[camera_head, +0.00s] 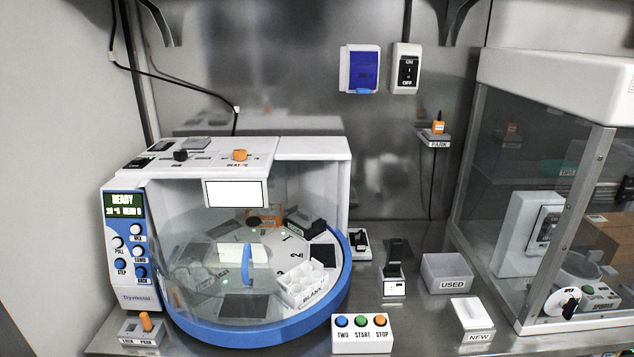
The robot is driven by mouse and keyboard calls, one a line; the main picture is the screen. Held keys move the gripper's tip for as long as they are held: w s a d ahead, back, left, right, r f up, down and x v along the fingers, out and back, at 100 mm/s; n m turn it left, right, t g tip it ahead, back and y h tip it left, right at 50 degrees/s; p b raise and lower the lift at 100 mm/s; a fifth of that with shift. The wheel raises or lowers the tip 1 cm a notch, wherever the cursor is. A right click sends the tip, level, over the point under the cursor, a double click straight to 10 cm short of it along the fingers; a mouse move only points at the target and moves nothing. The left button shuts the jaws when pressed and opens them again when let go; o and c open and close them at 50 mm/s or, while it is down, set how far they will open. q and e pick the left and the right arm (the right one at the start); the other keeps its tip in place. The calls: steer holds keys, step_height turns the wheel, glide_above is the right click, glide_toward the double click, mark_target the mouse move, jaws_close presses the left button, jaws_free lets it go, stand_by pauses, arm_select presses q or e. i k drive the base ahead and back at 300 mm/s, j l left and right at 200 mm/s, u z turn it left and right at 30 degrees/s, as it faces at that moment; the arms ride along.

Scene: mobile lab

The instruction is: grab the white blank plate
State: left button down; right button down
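The white blank plate (301,285) is a white block with several square wells. It sits at the front right of the round turntable (262,297) in the white and blue machine (128,245). The word BLANK is printed in front of it. A clear curved cover with a blue upright handle (246,265) stands left of the plate. I cannot tell whether the clear cover also reaches in front of the plate. Neither of my grippers is in view.
A white button box (362,334) stands just right of the machine's front. Farther right are a small black and white device (394,270), a grey USED bin (447,273) and a white NEW holder (470,316). A glass-walled cabinet (532,180) fills the right side.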

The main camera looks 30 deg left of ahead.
mark_target(296, 287)
steer(key=k+j+u, duration=0.1)
steer(key=u, duration=1.45)
